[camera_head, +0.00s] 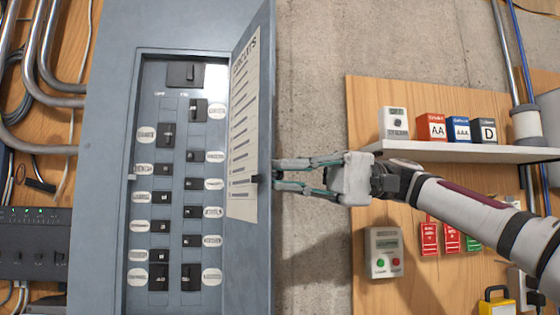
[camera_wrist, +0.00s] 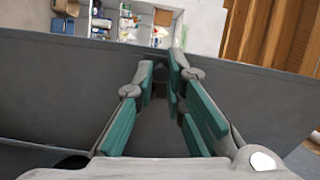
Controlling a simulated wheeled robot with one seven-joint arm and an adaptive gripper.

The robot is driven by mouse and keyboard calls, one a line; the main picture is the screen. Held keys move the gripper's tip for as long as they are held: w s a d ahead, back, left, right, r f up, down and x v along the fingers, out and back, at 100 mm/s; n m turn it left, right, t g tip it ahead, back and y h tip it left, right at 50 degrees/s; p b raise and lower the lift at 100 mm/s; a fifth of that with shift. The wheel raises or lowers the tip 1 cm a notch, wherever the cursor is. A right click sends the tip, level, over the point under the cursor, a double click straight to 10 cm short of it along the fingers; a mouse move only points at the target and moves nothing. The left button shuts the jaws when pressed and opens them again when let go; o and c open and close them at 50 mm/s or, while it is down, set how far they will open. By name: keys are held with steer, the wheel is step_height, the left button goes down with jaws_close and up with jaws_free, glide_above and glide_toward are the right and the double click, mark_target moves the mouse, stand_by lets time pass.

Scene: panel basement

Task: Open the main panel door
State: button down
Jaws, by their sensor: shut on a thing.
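The main panel door (camera_head: 246,120) of the grey breaker panel (camera_head: 110,110) stands open, swung out to the right. Its inner side carries a paper circuit list and faces left. My gripper (camera_head: 277,174) is at the door's free edge, level with a small dark latch (camera_head: 258,178), with its arm coming from the right. In the wrist view, the green-padded fingers of my gripper (camera_wrist: 162,66) close together at the edge of the grey door (camera_wrist: 255,95). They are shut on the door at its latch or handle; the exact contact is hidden.
Behind the open door, several breakers (camera_head: 187,73) show in the panel. To the right, a shelf (camera_head: 450,152) with small boxes crosses a wooden board, close above my arm. Bare concrete wall (camera_head: 310,70) lies between door and board. Conduits (camera_head: 45,60) run on the left.

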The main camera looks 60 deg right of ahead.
steer(key=shift+s+d+g, duration=0.1)
steer(key=shift+d+g, duration=0.15)
steer(key=shift+g, duration=0.05)
steer(key=c, duration=1.6)
jaws_free()
steer(key=v, duration=1.2)
steer(key=shift+f, duration=0.15)
